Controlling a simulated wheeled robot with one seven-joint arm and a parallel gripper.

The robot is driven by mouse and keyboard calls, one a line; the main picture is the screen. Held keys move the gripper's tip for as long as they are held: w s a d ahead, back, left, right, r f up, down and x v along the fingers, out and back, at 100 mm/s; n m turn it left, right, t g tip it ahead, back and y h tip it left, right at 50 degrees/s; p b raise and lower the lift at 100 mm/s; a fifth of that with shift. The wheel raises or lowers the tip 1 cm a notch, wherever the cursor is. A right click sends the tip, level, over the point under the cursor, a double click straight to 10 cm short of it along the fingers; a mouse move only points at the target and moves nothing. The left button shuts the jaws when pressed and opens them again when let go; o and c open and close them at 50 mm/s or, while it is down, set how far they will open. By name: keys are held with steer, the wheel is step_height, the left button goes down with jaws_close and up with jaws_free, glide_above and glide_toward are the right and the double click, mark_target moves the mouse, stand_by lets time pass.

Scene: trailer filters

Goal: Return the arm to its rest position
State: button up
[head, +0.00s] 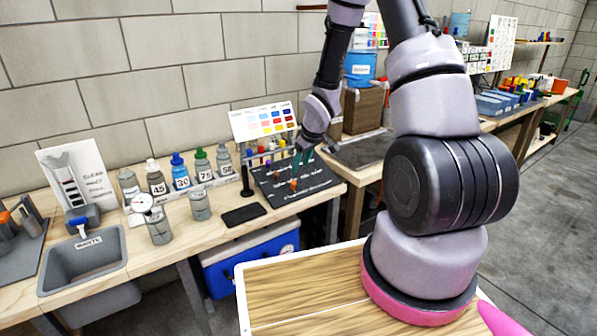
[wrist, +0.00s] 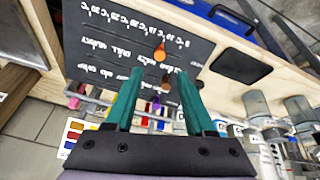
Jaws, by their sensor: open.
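My arm reaches from the robot's base toward the workbench in the head view. My gripper (head: 298,172) points down over a dark mat with white writing (head: 318,178). In the wrist view its two teal fingers (wrist: 160,88) stand apart with nothing held between them. A small orange item (wrist: 160,53) lies on the mat (wrist: 110,45) just beyond the fingertips; it also shows in the head view (head: 293,184). From these views I cannot tell the exact height of the fingers above the mat.
A rack of coloured-capped vials (head: 270,152) and a colour chart (head: 265,121) stand behind the mat. Several labelled bottles (head: 181,172), a black pad (head: 244,214) and a grey sink (head: 85,262) are to the left. A blue cooler (head: 250,262) sits below the bench.

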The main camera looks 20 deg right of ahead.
steer(key=shift+s+r, duration=0.1)
steer(key=shift+r, duration=0.15)
steer(key=shift+r, duration=0.1)
steer(key=s+d+r+m+h, duration=0.1)
steer(key=s+r+m, duration=0.1)
steer(key=r, duration=0.5)
steer(key=s+d+r+m+t, duration=0.1)
steer(key=s+d+r, duration=0.1)
steer(key=r, duration=0.6)
steer(key=s+d+r+m+h, duration=0.1)
steer(key=s+r+m, duration=0.15)
steer(key=r, duration=0.45)
steer(key=s+a+r+m+y, duration=0.1)
steer(key=s+r+m, duration=0.1)
steer(key=s+r, duration=0.5)
steer(key=s+a+r+m+t+y, duration=0.1)
steer(key=s+a+r+m, duration=0.1)
steer(key=s+r, duration=0.5)
steer(key=s+m, duration=0.1)
steer(key=s, duration=0.5)
steer(key=shift+s+r+t+y, duration=0.2)
steer(key=shift+r+t+y, duration=0.1)
steer(key=shift+r, duration=0.05)
